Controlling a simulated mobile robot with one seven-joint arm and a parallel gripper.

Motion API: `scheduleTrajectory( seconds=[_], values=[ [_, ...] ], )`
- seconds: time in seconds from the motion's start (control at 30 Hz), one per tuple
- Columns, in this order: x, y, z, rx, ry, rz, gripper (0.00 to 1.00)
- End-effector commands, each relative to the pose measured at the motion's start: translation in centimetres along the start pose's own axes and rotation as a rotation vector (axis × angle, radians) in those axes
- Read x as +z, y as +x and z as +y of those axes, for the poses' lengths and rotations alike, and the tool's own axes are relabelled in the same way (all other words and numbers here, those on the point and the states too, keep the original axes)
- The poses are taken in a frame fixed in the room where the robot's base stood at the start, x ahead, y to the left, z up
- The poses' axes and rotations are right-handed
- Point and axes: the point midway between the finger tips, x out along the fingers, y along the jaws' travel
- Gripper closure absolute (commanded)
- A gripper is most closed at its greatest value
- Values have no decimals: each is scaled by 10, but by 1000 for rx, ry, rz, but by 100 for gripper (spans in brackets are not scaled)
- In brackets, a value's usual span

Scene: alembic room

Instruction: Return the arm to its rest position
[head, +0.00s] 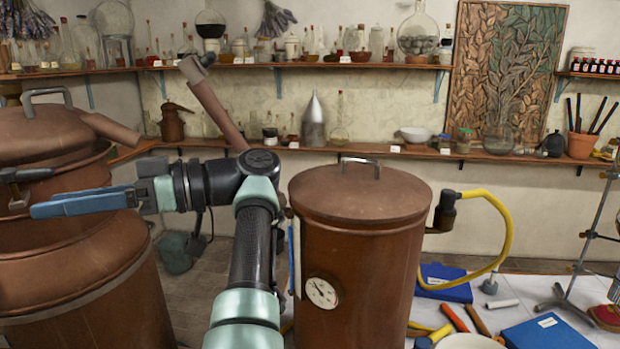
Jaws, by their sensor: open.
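My arm rises from the bottom centre of the head view and bends left at its black and teal joint. My gripper (84,203) points left, with blue fingers in front of the large copper still on the left (84,290). The gripper is open and nothing shows between its fingers. I cannot tell whether the fingers touch the still. A copper vessel (357,240) with a lid and a round gauge stands just right of my arm.
Shelves (330,65) of glassware line the back wall. A copper pipe (215,103) slants up behind my arm. Some floor shows between the two copper vessels.

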Motion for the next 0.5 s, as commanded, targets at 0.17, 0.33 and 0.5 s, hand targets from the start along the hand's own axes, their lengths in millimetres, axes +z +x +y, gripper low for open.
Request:
scheduleTrajectory(
  seconds=[0.17,0.33,0.5],
  values=[
    [15,-14,27,195,25,-61,50],
    [25,-36,52,417,38,-101,50],
    [29,-77,76,726,21,-110,50]
  ],
)
